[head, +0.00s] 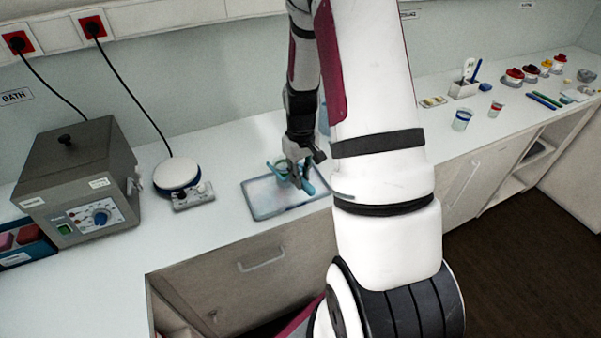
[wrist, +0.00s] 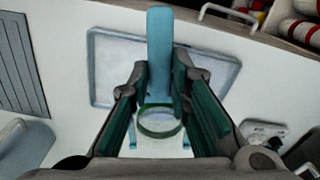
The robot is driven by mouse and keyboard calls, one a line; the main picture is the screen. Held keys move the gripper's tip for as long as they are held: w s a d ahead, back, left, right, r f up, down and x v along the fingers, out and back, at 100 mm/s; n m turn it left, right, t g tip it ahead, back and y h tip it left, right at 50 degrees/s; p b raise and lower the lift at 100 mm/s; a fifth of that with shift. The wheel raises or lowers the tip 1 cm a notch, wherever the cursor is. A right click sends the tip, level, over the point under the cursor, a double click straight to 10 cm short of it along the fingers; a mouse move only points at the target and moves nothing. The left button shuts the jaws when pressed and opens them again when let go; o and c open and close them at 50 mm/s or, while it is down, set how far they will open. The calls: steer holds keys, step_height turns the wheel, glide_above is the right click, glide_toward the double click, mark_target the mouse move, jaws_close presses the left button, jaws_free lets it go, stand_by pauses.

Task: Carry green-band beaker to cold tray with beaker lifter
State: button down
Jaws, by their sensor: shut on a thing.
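My gripper (head: 308,166) is shut on the teal beaker lifter (wrist: 160,50), whose flat handle rises between the fingers in the wrist view. The green-band beaker (wrist: 160,122) shows as a clear vessel with a green ring, between and below the fingers at the lifter. The cold tray (head: 268,211) is a shallow blue-grey rectangle on the bench. In the head view the gripper and lifter (head: 281,170) are over the tray's right part. The tray's rim also shows in the wrist view (wrist: 97,70). I cannot tell whether the beaker touches the tray; my gripper partly hides it.
A round white hotplate (head: 177,174) and a grey water bath (head: 75,185) stand left of the tray. A blue-band beaker (head: 462,120) and a red-band beaker (head: 496,108) stand farther right. The bench front edge lies just below the tray.

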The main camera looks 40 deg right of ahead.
steer(key=shift+f, duration=2.2)
stand_by(1.5)
steer(key=shift+s+a, duration=0.15)
steer(key=shift+s, duration=1.05)
steer(key=shift+s+a, duration=0.1)
steer(key=shift+s, duration=1.1)
stand_by(1.9)
